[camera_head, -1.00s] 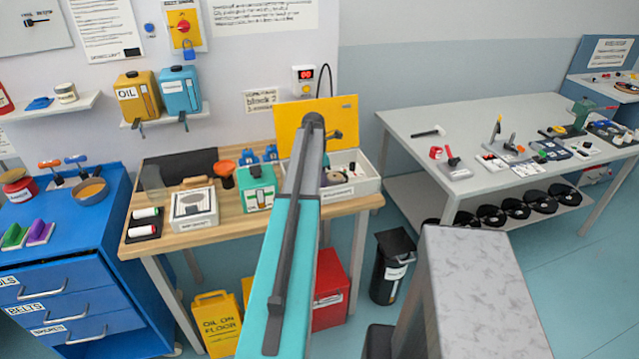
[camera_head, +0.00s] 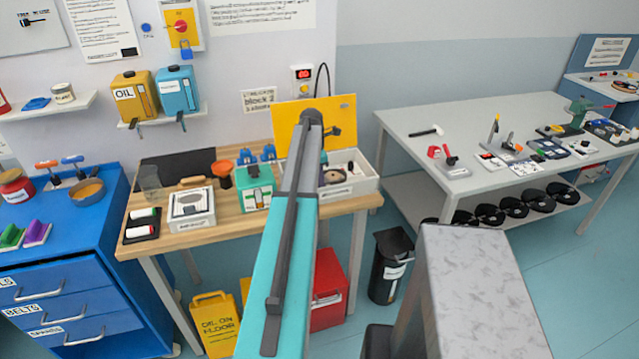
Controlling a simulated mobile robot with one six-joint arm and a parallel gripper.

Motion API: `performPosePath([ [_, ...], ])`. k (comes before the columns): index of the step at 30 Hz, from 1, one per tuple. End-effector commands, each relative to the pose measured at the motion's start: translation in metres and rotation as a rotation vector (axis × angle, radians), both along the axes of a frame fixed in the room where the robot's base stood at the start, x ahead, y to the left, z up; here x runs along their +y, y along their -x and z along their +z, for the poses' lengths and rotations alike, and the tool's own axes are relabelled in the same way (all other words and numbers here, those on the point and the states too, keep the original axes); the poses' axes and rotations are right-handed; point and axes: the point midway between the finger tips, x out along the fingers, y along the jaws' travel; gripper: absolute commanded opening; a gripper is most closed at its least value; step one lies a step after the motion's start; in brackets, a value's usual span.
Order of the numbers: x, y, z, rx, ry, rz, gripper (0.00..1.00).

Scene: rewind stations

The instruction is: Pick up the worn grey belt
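I cannot make out a worn grey belt in this view. The open white machine box (camera_head: 362,186) with a raised yellow lid (camera_head: 342,112) stands on the wooden bench. A round part (camera_head: 333,177) shows inside it, and my arm hides its left side. My teal and dark arm reaches up over the front of the bench. My gripper is hidden behind the arm, so its fingers do not show.
The wooden bench (camera_head: 228,219) also holds a green box (camera_head: 257,196) and a white box (camera_head: 191,217). A blue drawer cabinet (camera_head: 60,255) stands left. A grey table (camera_head: 405,120) stands right.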

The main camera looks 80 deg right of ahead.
Motion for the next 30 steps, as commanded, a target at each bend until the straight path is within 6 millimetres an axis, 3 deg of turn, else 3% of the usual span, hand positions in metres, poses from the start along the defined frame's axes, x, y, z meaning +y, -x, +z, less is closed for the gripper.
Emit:
performPosePath([
  [18, -0.001, 0.0, 0.074, 0.0, 0.002, 0.0, 0.0],
  [30, 0.0, 0.0, 0.09, 0.0, 0.0, 0.0, 0.0],
])
